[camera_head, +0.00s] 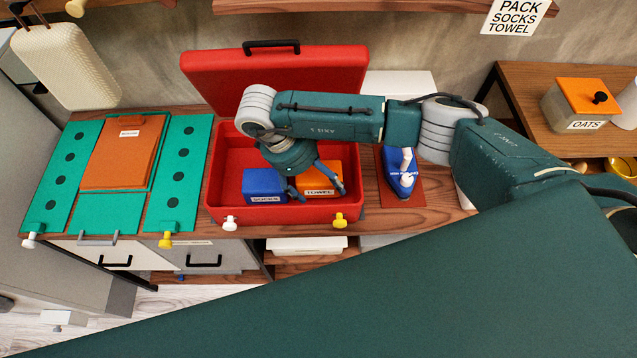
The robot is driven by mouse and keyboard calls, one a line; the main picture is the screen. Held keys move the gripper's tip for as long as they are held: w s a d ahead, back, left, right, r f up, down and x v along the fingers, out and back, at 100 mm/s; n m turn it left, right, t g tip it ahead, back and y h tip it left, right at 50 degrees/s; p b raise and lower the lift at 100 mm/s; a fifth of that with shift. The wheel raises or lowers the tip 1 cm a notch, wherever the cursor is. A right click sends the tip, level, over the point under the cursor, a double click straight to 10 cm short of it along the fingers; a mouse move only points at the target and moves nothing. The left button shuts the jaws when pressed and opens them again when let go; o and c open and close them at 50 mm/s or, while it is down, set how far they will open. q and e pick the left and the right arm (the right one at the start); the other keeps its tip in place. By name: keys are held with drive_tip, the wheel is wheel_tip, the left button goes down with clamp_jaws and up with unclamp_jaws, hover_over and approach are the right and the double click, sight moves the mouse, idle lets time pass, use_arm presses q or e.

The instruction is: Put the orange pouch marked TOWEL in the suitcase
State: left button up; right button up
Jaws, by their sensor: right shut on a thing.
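The orange pouch marked TOWEL (313,181) is inside the open red suitcase (285,217), at the right of its inside. My right gripper (318,188) reaches down over the suitcase, with a finger at each side of the pouch, and is shut on it. I cannot tell whether the pouch rests on the suitcase floor. A blue pouch marked SOCKS (262,186) lies just to its left in the suitcase. The suitcase lid (270,80) stands open at the back. My left gripper is not in view.
A green board with an orange panel (120,160) lies left of the suitcase. A blue iron (403,180) stands right of it on a brown mat. A sign (513,16) reads PACK SOCKS TOWEL. An orange-lidded OATS box (582,105) is at the far right.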

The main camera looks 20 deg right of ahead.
sight(308, 177)
wheel_tip(308, 177, down, 3)
drive_tip(key=shift+r, duration=0.2)
drive_tip(key=shift+f, duration=0.2)
drive_tip(key=o, duration=1.2)
drive_tip(key=shift+o, duration=0.6)
drive_tip(key=shift+r, duration=0.35)
drive_tip(key=b+v, duration=0.1)
drive_tip(key=v, duration=0.2)
drive_tip(key=b+v, duration=0.2)
drive_tip(key=v, duration=0.1)
drive_tip(key=shift+w+a+f, duration=0.15)
drive_tip(key=shift+a, duration=0.1)
drive_tip(key=v, duration=0.4)
drive_tip(key=shift+r, duration=0.3)
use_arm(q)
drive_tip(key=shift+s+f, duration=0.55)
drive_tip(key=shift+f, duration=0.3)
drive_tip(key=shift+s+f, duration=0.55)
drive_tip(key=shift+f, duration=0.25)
use_arm(e)
drive_tip(key=shift+a+r, duration=0.2)
drive_tip(key=shift+r, duration=0.4)
